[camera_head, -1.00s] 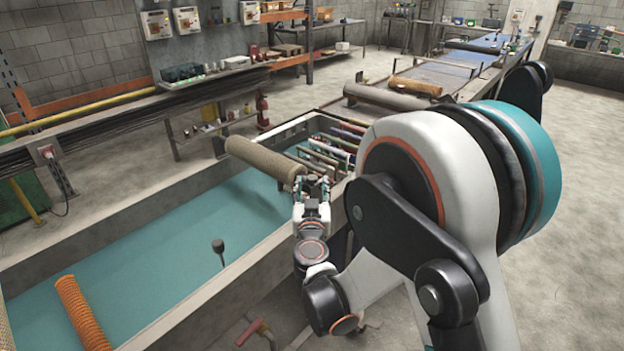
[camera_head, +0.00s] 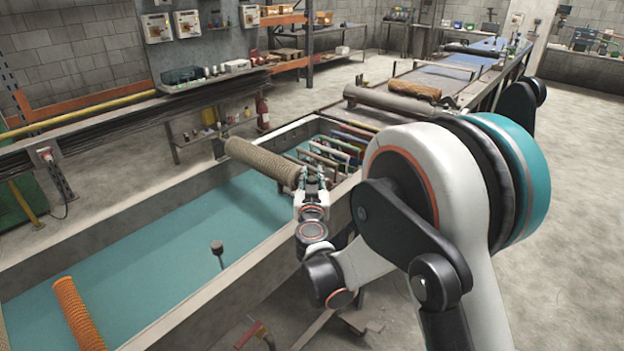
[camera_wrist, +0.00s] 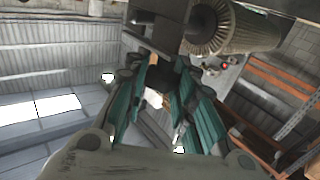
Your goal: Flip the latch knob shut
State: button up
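The tan mesh tube (camera_head: 262,162) lies slanting over the teal basin in the head view. Its ribbed end also shows at the top of the wrist view (camera_wrist: 240,28), beside a dark bracket (camera_wrist: 152,22). My gripper (camera_head: 312,178) is at the tube's near right end, its fingers pointing up. In the wrist view my gripper (camera_wrist: 168,75) has its two teal-padded fingers apart, with a gap between them and nothing clearly held. The tube end and bracket lie just beyond the fingertips. I cannot make out the latch knob for certain; it may be hidden by the gripper or bracket.
The long basin (camera_head: 185,315) has a raised pale rim. A dark round-topped stem (camera_head: 217,247) stands in it, and an orange ribbed tube (camera_head: 78,312) lies at lower left. Several coloured slats (camera_head: 345,145) stand behind my gripper. A red-handled lever (camera_head: 250,335) is below the rim.

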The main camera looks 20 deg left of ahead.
jog(key=shift+w+d+n+y, duration=0.1)
jog(key=shift+n+y, duration=0.2)
jog(key=shift+y, duration=0.1)
jog(key=shift+g+y+b, duration=0.3)
jog(key=o, duration=1.1)
jog(key=v, duration=1.2)
